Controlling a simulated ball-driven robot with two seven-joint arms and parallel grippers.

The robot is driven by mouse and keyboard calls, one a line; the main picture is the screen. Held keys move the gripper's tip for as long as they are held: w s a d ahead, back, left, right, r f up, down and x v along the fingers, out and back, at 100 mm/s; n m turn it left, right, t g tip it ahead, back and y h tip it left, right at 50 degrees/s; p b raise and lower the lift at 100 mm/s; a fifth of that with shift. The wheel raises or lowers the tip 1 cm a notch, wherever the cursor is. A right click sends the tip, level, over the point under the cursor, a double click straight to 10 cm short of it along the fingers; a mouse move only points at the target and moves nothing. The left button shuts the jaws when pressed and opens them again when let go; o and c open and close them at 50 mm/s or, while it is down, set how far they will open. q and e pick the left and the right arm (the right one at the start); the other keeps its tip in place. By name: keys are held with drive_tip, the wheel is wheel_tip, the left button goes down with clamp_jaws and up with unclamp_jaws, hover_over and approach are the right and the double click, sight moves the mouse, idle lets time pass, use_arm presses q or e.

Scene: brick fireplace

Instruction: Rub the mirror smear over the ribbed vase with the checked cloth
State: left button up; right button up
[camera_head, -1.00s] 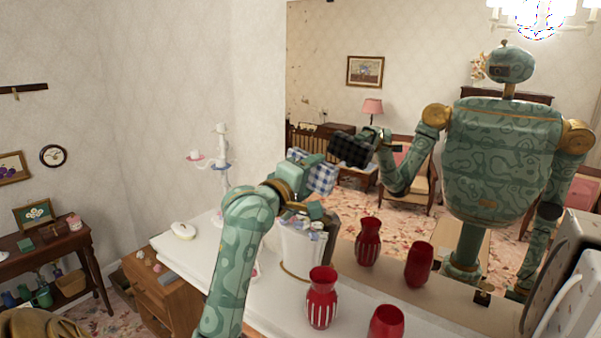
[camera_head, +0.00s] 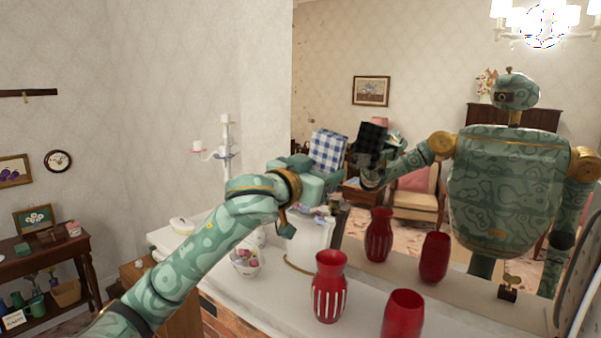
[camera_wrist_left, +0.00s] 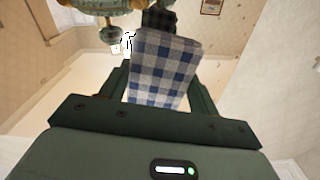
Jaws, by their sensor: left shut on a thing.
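My left gripper (camera_head: 316,170) is shut on the blue-and-white checked cloth (camera_head: 328,150), a padded block held upright. In the left wrist view the cloth (camera_wrist_left: 165,70) stands between the fingers. The mirror (camera_head: 440,80) fills the right side of the head view. The cloth's dark reflection shows right of it with a gap, so the cloth looks apart from the glass. The ribbed vase (camera_head: 329,288), red with white stripes, stands on the mantel, below and right of the gripper. I cannot make out the smear. My right gripper is not in direct view.
A plain red vase (camera_head: 402,316) stands right of the ribbed one. A white pot (camera_head: 308,248) is below my left wrist, with a bowl of balls (camera_head: 245,263) to its left. A round dark-rimmed object (camera_head: 580,265) is at the right edge.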

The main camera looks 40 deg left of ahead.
use_arm(q)
drive_tip(key=shift+w+a+m, duration=0.1)
drive_tip(key=shift+m, duration=0.2)
drive_tip(key=shift+w, duration=0.25)
approach(357, 161)
drive_tip(key=w, duration=0.3)
drive_tip(key=shift+w+a+f+m+h, duration=0.15)
drive_tip(key=shift+a+m+h, duration=0.15)
drive_tip(key=shift+a, duration=0.15)
drive_tip(key=shift+w+r+p, duration=0.15)
drive_tip(key=shift+w+p, duration=0.25)
drive_tip(key=shift+w, duration=0.35)
drive_tip(key=shift+w+r+p, duration=0.15)
drive_tip(key=shift+w+p, duration=0.2)
drive_tip(key=shift+w, duration=0.4)
